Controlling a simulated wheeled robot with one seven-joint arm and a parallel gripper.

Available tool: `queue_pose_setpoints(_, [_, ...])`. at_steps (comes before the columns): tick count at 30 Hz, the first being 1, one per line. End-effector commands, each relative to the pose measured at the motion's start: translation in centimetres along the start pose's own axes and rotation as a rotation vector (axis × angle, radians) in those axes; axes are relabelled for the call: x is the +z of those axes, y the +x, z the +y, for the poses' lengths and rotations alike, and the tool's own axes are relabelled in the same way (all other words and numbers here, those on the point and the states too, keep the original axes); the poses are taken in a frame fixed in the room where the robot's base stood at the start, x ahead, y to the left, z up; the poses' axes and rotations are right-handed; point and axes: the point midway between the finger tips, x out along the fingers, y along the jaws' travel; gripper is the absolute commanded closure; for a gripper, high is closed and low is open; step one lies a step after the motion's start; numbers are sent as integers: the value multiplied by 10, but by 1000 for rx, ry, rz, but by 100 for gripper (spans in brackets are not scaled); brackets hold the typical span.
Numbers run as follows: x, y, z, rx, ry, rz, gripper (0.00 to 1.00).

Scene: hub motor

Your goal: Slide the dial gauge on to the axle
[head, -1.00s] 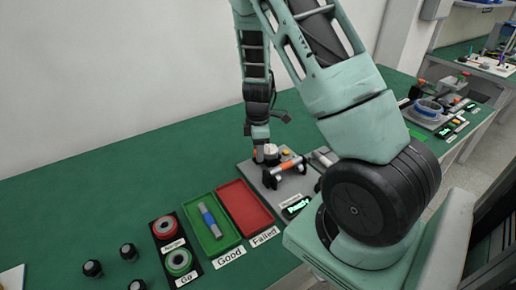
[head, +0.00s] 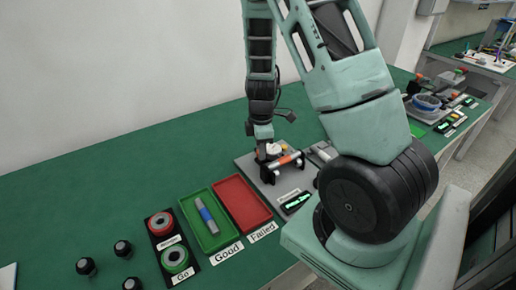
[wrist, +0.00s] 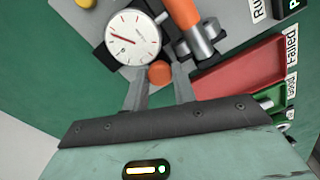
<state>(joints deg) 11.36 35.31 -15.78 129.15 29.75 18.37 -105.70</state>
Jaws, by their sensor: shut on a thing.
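The dial gauge (wrist: 133,38), with a round white face and red needle, is beside the axle at the measuring fixture. In the head view the gauge (head: 273,149) shows under my gripper (head: 264,146). In the wrist view my gripper (wrist: 160,80) is shut on the gauge's orange knob. The axle (wrist: 183,14), an orange bar with a grey metal end, lies right of the gauge face. The axle also shows in the head view (head: 289,159), across the black supports. Whether gauge and axle touch cannot be told.
The fixture plate (head: 249,163) has a small display (head: 296,202) at its front. A red Failed tray (head: 243,204) and a green Good tray (head: 226,238) stand left of it; a blue-and-grey shaft (head: 206,216) lies in the green one. Ring gauges and black knobs stand farther left.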

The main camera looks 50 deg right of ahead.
Motion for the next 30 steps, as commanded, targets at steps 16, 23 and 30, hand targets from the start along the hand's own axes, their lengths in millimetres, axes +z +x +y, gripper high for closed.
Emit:
queue_pose_setpoints(16, [1, 0, -3, -10, 0, -2, 51])
queue_pose_setpoints(23, [0, -24, -2, -4, -4, 0, 51])
queue_pose_setpoints(30, [0, -79, -1, -3, -3, 1, 51])
